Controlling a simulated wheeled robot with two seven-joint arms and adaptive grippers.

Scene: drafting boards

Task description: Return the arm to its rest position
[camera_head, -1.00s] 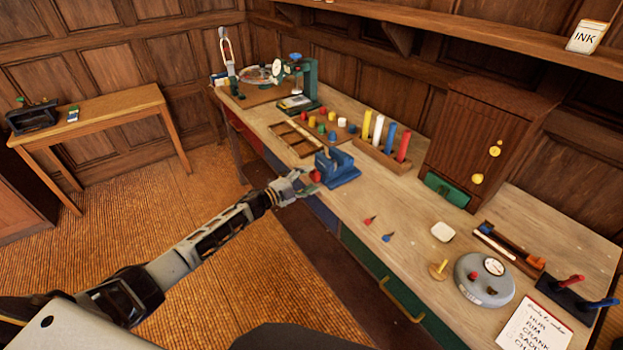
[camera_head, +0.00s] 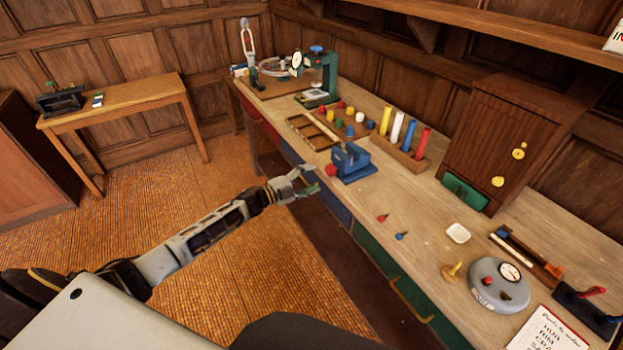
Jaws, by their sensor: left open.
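My left arm comes in from the lower left. Its gripper (camera_head: 306,183) is open and empty, in front of the workbench's (camera_head: 411,207) left edge. It is apart from the blue vise (camera_head: 353,163), which stands on the bench to its upper right with a red knob (camera_head: 330,170) facing it. My right gripper is not in view.
On the bench stand a sectioned tray (camera_head: 309,132), coloured cylinders in a rack (camera_head: 402,155), a wooden cabinet (camera_head: 500,140), a white dish (camera_head: 458,233) and a grey round device (camera_head: 498,284). A side table (camera_head: 130,98) stands at the left. The floor between is clear.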

